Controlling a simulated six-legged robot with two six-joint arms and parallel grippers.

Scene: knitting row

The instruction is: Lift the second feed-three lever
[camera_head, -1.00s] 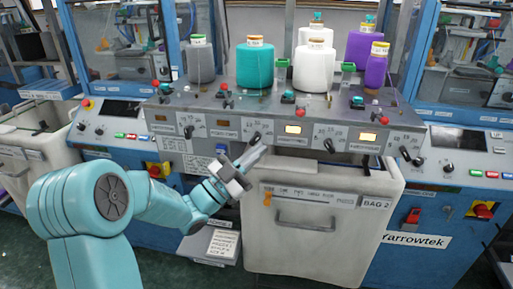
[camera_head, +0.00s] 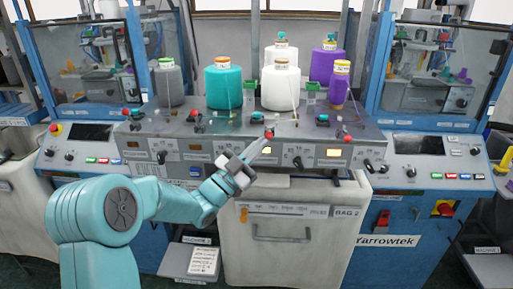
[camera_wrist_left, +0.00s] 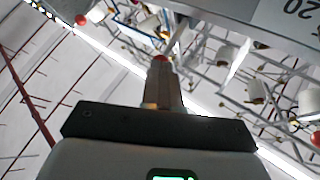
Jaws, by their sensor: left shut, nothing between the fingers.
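My left gripper (camera_head: 265,140) is shut and empty, pointing up and right at the front panel (camera_head: 205,157) of the knitting machine. Panel labels are too small to read. My right gripper is not in view.
Yarn cones stand on the shelf above: grey (camera_head: 169,86), teal (camera_head: 223,88), white (camera_head: 281,88) and purple (camera_head: 339,90). Below the panel is a pale bin (camera_head: 282,215) marked BAG 2. Blue side consoles (camera_head: 415,160) flank it.

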